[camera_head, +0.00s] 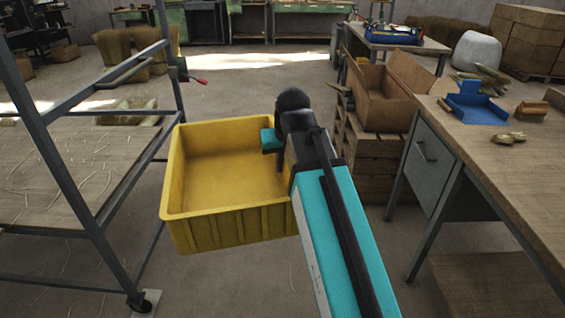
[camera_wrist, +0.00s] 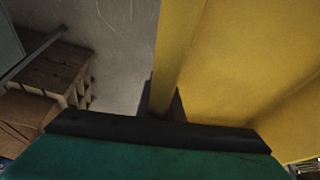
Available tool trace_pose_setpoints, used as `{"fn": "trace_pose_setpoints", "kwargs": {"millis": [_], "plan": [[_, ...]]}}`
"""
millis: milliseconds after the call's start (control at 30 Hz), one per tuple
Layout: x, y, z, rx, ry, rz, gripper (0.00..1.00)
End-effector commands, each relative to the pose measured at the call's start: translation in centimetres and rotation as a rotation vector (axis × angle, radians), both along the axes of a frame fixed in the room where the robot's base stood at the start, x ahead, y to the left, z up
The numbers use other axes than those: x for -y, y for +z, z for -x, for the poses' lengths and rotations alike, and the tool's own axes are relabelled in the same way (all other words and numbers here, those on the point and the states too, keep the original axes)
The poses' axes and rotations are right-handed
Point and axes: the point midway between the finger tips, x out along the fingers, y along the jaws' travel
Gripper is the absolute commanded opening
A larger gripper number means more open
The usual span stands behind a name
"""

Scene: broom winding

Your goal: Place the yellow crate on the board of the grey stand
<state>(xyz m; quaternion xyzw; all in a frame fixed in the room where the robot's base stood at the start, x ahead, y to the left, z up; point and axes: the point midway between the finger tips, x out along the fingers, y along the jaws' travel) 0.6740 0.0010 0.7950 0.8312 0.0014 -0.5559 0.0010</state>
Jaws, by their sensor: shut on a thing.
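The yellow crate (camera_head: 225,222) is an empty open-topped box, held in the air and roughly level in the head view. My gripper (camera_head: 272,141) is shut on the crate's right wall, near its far corner. In the wrist view the wall's yellow rim (camera_wrist: 172,60) runs up from between the jaws (camera_wrist: 163,105), and the crate's inside fills the right. The grey stand (camera_head: 62,165) is a metal frame on castors at the left. Its wooden board (camera_head: 60,165) has thin straws on it. The crate is just right of the stand's near posts, not over the board.
A wooden table (camera_head: 520,170) with a drawer and a blue tray (camera_head: 475,108) stands at the right. Wooden crates (camera_head: 365,150) with a cardboard box (camera_head: 380,95) on top stand beyond my arm. The stand's slanted bars and a red-handled lever (camera_head: 190,78) are close to the crate's left. Open floor lies behind.

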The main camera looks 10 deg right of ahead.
Motion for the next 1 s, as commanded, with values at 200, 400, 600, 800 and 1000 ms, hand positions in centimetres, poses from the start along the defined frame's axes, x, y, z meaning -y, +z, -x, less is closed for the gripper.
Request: {"fn": "trace_pose_setpoints", "kwargs": {"millis": [200,400,600,800,1000], "plan": [[0.0,3.0,0.1,0.002,-0.001,-0.003,0.00],[0.0,5.0,0.1,0.003,-0.002,-0.003,0.00],[0.0,7.0,0.2,0.003,-0.002,-0.003,0.00],[0.1,9.0,0.3,0.003,-0.002,-0.003,0.00],[0.1,11.0,0.4,0.002,-0.003,-0.003,0.00]]}}
